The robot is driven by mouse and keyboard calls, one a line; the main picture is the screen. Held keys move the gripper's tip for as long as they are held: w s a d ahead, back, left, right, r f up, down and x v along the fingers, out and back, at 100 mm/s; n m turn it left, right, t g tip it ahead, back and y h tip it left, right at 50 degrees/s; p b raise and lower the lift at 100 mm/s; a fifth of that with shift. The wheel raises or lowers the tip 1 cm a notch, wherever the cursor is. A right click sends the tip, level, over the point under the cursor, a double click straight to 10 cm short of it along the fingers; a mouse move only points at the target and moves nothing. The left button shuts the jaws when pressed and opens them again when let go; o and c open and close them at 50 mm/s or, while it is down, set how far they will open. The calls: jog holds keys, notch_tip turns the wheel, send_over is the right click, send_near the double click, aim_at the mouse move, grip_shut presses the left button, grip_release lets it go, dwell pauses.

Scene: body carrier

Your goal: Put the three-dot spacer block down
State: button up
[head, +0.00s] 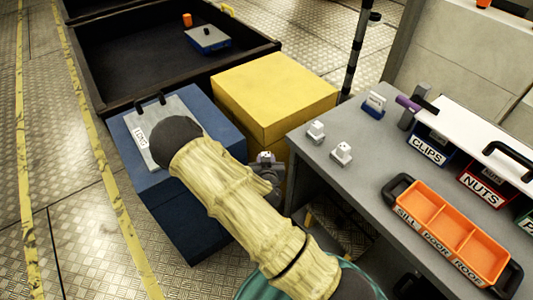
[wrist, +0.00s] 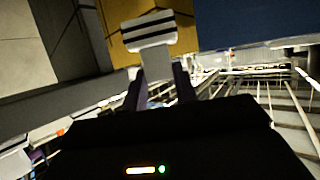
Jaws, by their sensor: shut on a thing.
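My gripper (head: 268,172) is shut on a small pale block (head: 265,157), between the yellow block and the grey bench. In the wrist view my gripper (wrist: 157,82) has its two dark fingers around the narrow part of the spacer block (wrist: 150,30), whose wide end is white with dark stripes. I cannot count its dots. Two similar pale blocks, one (head: 316,132) farther back and one (head: 341,154) nearer, stand on the grey bench (head: 345,190). My arm hides part of the blue box.
A yellow block (head: 272,90) stands behind my gripper. A blue box (head: 180,205) with a grey case on top is at left. An orange three-part tray (head: 405,213) and labelled bins (head: 430,148) occupy the bench's right side. Bare bench top lies around the two pale blocks.

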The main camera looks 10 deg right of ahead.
jog(key=s+f+n+y+p, duration=0.2)
jog(key=s+f+y+p, duration=0.1)
jog(key=s+f+p, duration=0.2)
jog(key=s+p, duration=0.2)
jog(key=p, duration=0.1)
jog(key=shift+s+d+f+p, duration=0.25)
jog(key=shift+s+f+p, duration=0.05)
